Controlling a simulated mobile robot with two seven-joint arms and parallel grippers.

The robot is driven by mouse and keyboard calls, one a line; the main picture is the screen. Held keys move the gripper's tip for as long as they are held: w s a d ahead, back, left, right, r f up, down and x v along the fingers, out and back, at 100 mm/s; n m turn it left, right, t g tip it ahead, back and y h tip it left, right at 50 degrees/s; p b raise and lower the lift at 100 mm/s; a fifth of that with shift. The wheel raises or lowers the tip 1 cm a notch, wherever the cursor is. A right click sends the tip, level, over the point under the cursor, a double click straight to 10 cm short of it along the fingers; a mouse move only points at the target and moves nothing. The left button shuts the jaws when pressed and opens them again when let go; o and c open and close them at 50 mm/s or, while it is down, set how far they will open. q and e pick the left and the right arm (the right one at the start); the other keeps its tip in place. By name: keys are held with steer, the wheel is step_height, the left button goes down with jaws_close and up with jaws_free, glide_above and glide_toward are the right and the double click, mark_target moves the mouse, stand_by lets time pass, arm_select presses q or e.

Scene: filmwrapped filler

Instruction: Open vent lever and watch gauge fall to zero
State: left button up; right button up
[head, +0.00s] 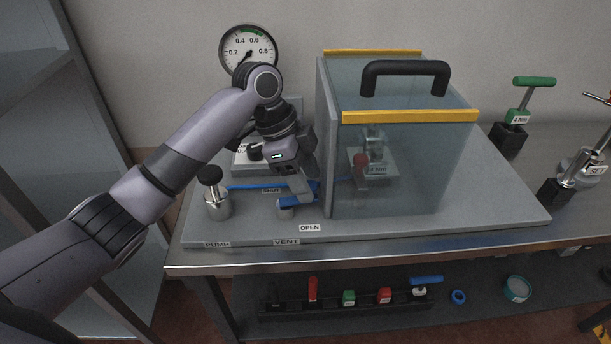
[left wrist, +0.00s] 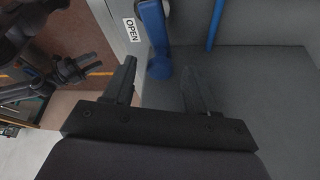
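The vent lever (head: 300,196) is blue and lies on the grey panel between the SHUT label (head: 271,190) and the OPEN label (head: 309,227). In the left wrist view the blue lever (left wrist: 160,66) reaches between my fingers, close beside the OPEN label (left wrist: 132,30). My left gripper (head: 298,197) is down at the lever, and its fingers also show spread in the left wrist view (left wrist: 160,80), with gaps to the lever. The round gauge (head: 240,40) hangs on the wall. Its needle seems to point down-left; my arm hides its lower edge.
A clear guarded box (head: 410,165) with yellow edges and a black handle stands right of the gripper. The pump knob (head: 210,174) stands left. Torque tools (head: 515,120) stand at the right. A tool rack (head: 345,304) sits on the lower shelf.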

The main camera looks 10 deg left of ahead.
arm_select(q)
steer(key=v, duration=0.7)
steer(key=shift+b, duration=0.4)
steer(key=shift+c, duration=0.2)
